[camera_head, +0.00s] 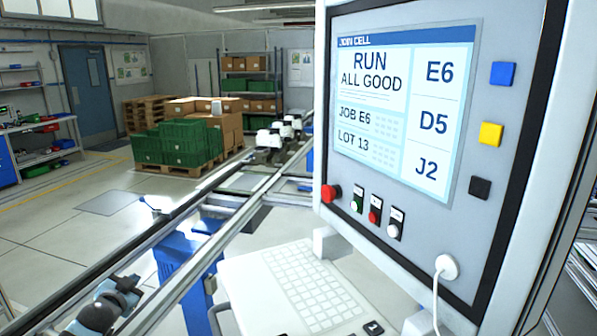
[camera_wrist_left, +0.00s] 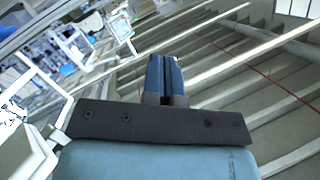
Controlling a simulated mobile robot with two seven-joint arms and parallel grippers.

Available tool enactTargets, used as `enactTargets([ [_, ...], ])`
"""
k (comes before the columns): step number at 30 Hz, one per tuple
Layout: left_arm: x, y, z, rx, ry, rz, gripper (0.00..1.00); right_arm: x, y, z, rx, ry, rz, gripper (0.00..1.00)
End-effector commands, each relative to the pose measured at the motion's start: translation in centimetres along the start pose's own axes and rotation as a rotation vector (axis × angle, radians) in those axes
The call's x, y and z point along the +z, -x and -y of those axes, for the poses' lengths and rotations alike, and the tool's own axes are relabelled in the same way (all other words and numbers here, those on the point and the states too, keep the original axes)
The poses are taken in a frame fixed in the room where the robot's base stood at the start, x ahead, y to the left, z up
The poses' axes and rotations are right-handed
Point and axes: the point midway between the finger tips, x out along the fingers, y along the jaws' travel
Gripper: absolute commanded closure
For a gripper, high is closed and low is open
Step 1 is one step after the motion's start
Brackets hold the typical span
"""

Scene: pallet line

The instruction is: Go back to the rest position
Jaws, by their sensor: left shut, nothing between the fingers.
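My left gripper (camera_wrist_left: 164,66) shows in the left wrist view, its two blue fingers together with nothing between them. Its dark bracket crosses the lower part of that view. My right gripper is in neither view.
A control panel (camera_head: 412,200) stands close at the right, reading RUN ALL GOOD, with a keyboard (camera_head: 300,285) below. A conveyor rail (camera_head: 215,232) runs diagonally. Green crates (camera_head: 180,143) stand behind on a pallet. Open floor (camera_head: 60,225) lies left.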

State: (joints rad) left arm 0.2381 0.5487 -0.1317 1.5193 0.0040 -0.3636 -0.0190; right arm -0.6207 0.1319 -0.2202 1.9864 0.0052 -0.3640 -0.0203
Motion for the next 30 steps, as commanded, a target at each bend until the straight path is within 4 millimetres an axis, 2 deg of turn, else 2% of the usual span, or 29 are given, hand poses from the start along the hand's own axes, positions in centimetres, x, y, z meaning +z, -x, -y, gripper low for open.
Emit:
enactTargets([
  [1,1.7,1.7,-4.0,0.048,0.019,0.016,1.00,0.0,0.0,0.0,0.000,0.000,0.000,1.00],
  [3,3.4,4.1,-8.5,0.104,0.045,0.034,1.00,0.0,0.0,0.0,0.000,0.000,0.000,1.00],
  [5,4.8,6.5,-12.2,0.150,0.070,0.051,1.00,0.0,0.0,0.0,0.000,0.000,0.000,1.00],
  [6,5.6,8.2,-14.7,0.180,0.089,0.063,1.00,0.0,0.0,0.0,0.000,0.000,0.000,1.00],
  [8,6.7,11.0,-18.2,0.224,0.120,0.082,1.00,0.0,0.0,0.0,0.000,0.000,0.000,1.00],
  [9,7.3,13.0,-20.4,0.252,0.143,0.095,1.00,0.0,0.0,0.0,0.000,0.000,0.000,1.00],
  [11,8.2,16.3,-23.6,0.293,0.180,0.117,1.00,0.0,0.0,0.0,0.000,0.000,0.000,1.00],
  [12,8.7,18.6,-25.6,0.319,0.207,0.133,1.00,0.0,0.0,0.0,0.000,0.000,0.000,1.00],
  [14,9.2,22.1,-28.4,0.355,0.249,0.158,1.00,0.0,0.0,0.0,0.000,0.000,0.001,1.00],
  [15,9.4,24.5,-30.0,0.376,0.278,0.176,1.00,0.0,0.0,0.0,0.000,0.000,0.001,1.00],
  [18,9.5,29.9,-33.2,0.417,0.347,0.217,1.00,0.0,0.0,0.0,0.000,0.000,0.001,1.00],
  [22,9.2,34.6,-35.4,0.445,0.411,0.257,1.00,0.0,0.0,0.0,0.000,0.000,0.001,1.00],
  [25,9.0,36.5,-36.1,0.453,0.437,0.273,1.00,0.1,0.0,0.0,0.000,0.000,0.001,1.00],
  [30,8.9,37.0,-36.3,0.455,0.444,0.278,1.00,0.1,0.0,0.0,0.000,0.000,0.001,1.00],
])
